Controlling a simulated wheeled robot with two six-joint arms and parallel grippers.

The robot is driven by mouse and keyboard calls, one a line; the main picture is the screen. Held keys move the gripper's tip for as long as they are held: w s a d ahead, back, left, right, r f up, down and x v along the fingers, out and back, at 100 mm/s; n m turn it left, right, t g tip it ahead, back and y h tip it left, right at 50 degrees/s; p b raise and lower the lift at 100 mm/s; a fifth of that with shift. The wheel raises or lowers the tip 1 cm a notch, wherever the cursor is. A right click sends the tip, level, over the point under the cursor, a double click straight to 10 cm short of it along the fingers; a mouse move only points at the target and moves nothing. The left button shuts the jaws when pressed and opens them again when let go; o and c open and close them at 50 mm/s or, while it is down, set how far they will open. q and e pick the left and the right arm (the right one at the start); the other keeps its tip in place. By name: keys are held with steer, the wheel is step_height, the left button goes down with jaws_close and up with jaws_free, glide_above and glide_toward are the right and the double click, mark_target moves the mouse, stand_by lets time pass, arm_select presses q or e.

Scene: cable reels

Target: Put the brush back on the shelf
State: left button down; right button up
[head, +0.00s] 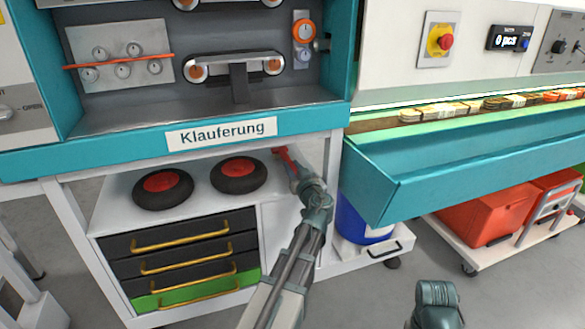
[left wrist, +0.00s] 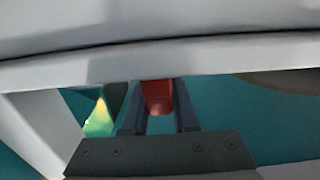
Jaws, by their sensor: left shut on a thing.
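A red piece of the brush (head: 284,157) shows at the right end of the white shelf (head: 108,212) under the machine. My left gripper (head: 291,168) reaches in at that end and is shut on this red piece. In the left wrist view, the red brush end (left wrist: 158,97) sits between the two dark fingers of my left gripper (left wrist: 158,108). The rest of the brush is hidden. I cannot tell whether the brush touches the shelf. Part of my right arm shows at the bottom right, but its gripper does not show.
Two black wheels with red hubs (head: 163,188) (head: 239,175) lie on the shelf, left of my gripper. The teal machine edge (head: 100,152) is close above. Dark drawers (head: 180,240) are below. A blue bin (head: 360,222) stands to the right, under the teal chute (head: 450,165).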

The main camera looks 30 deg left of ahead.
arm_select(q)
steer(key=c, duration=0.6)
jaws_free()
steer(key=v, duration=1.4)
arm_select(e)
steer(key=shift+r, duration=0.15)
steer(key=shift+d, duration=0.1)
